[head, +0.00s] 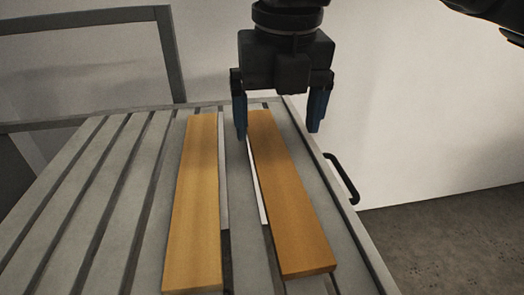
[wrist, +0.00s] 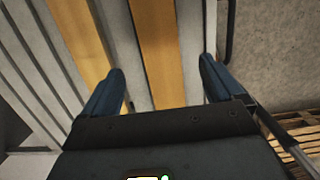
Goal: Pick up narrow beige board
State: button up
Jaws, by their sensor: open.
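Two long narrow beige-orange boards lie on the slatted conveyor. The left board (head: 195,205) runs nearly straight away from me. The right board (head: 287,200) lies at a slight angle beside it, with a gap between them. My gripper (head: 279,128) is open, pointing down over the far part of the right board, with one blue finger on each side of it in the picture. In the wrist view the right board (wrist: 159,55) runs between the fingers of my gripper (wrist: 163,82), and the left board (wrist: 82,42) lies outside the left finger. The gripper holds nothing.
The grey conveyor (head: 75,215) has long slats with dark gaps; its left part is bare. A dark handle (head: 342,178) sticks out at its right edge. A grey frame (head: 172,55) rises behind left. In the wrist view a wooden pallet (wrist: 298,135) stands on the floor at lower right.

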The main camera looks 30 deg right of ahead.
aim_at(274, 161)
jog(key=f, duration=0.2)
jog(key=w+f, duration=0.1)
jog(key=f, duration=0.1)
jog(key=f+p, duration=0.1)
jog(key=f, duration=0.2)
jog(key=shift+w+d+f, duration=0.1)
jog(key=shift+w+d, duration=0.05)
jog(key=shift+d, duration=0.1)
jog(key=shift+c, duration=0.2)
jog(key=c, duration=1.3)
jog(key=shift+o, duration=0.2)
